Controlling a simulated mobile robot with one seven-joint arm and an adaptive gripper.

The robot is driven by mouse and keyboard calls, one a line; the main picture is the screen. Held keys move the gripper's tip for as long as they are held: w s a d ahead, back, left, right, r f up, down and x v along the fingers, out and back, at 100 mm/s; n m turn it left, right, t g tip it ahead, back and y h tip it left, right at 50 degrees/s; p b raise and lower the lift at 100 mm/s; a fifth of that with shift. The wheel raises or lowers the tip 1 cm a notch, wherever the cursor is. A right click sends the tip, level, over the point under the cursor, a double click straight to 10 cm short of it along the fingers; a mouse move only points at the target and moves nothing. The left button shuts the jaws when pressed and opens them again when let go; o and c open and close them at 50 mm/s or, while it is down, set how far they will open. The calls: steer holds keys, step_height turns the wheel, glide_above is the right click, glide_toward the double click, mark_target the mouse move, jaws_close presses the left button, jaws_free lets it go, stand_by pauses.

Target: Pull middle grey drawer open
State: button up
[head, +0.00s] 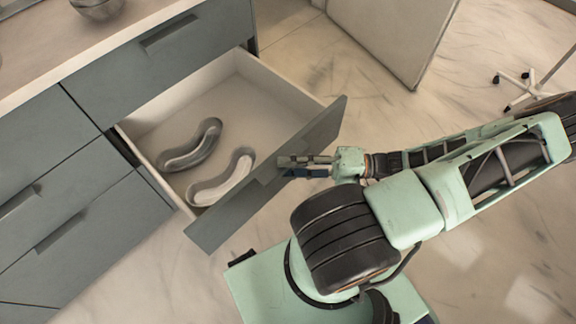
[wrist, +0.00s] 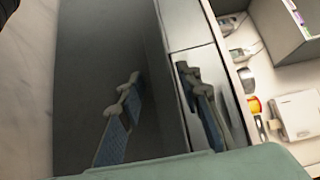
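The grey drawer (head: 210,230) below the top one in its column stands pulled well out of the cabinet, its pale inside showing. Its grey front also fills the left middle of the wrist view (wrist: 85,60). My gripper (head: 292,166) is at the outer side of that front, close to its upper edge. In the wrist view my gripper (wrist: 165,100) has its two fingers apart, with nothing seen held between them. One finger lies over the drawer front, the other past its upper edge. Whether they touch the front cannot be told. The handle is mostly hidden by my gripper.
Two kidney-shaped dishes, one grey (head: 192,147) and one paler (head: 224,180), lie in the open drawer. The top drawer (head: 160,50) above and the drawers at left (head: 60,215) are shut. The countertop (wrist: 275,75) holds several small items. A pale panel (head: 395,40) stands behind.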

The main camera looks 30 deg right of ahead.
steer(key=v, duration=1.1)
steer(key=shift+d, duration=0.25)
steer(key=shift+s, duration=0.15)
